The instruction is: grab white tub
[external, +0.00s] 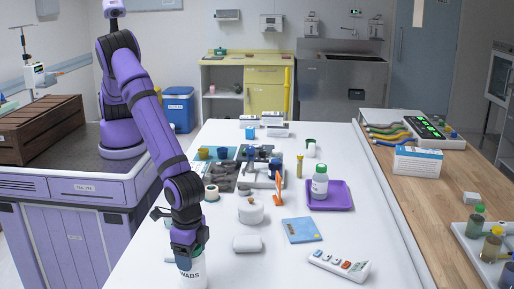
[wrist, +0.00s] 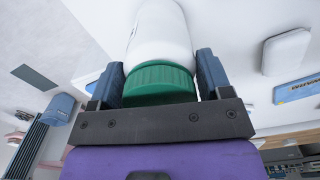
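A white tub with a green lid stands upright at the near left part of the white table; in the external view its white body (external: 191,272) carries a partly covered label reading "WABS". In the wrist view the white tub (wrist: 160,35) and its green lid fill the space between the fingers. My gripper (external: 189,247) is over the top of the tub from above. In the wrist view my gripper (wrist: 160,78) has one finger close on each side of the lid. No clear gap shows, but I cannot tell whether the fingers press on it.
A white box (external: 247,243) and a round white container (external: 250,213) are to the right of the tub. A blue packet (external: 301,230), a power strip (external: 339,266) and a purple tray (external: 343,196) with a bottle stand further right. Several objects crowd the table behind.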

